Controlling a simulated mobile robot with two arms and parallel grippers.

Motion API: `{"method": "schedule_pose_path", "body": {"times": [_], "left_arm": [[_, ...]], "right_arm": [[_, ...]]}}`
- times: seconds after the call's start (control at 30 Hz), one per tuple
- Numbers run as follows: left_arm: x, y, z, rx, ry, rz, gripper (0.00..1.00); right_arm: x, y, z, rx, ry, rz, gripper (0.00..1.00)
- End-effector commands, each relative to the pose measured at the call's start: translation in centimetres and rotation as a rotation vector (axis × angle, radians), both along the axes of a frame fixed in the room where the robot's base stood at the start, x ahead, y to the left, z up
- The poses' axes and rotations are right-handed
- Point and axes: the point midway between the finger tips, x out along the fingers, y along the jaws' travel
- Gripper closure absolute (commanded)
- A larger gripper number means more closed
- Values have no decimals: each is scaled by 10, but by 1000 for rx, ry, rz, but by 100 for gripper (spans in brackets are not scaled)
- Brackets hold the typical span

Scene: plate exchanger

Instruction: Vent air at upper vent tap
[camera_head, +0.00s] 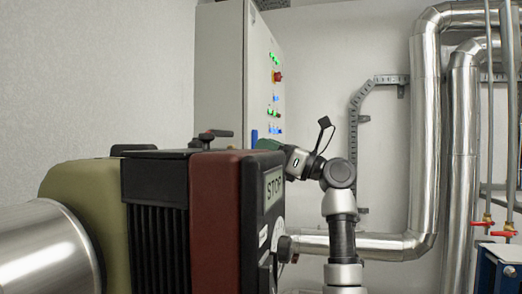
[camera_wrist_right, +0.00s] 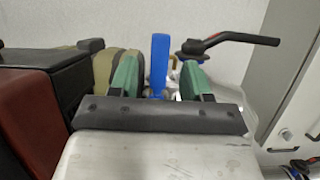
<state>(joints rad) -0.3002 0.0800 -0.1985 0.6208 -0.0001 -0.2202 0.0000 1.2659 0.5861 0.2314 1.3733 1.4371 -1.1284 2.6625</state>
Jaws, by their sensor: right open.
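A blue upright lever (camera_wrist_right: 158,60), which looks like the vent tap's handle, stands between the two green fingers of my right gripper (camera_wrist_right: 160,75) in the right wrist view. The fingers are apart, with a gap on each side of the lever. In the head view the blue lever (camera_head: 254,138) shows just left of my right gripper (camera_head: 265,144), behind the top edge of the red-brown block. The tap's body is mostly hidden behind the gripper. My left gripper is not in view.
A black handle (camera_wrist_right: 240,38) stands right of the blue lever. A grey cabinet (camera_head: 222,80) stands behind. Silver pipes (camera_head: 425,130) run up the right.

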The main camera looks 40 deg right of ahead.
Motion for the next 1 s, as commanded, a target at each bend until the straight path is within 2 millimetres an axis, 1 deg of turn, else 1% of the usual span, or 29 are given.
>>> {"method": "schedule_pose_path", "body": {"times": [0.03,0.1,0.3,0.4,0.6,1.0], "left_arm": [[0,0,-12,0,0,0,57],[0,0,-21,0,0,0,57],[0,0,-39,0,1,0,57],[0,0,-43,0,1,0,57],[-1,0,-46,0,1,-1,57],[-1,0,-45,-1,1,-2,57]], "right_arm": [[-8,-7,-11,-2,0,-5,52],[-19,-15,-17,0,0,-4,52],[-48,-35,-31,0,1,-2,52],[-57,-42,-34,1,2,-1,52],[-65,-47,-35,2,2,1,52],[-65,-47,-34,2,2,1,52]]}}
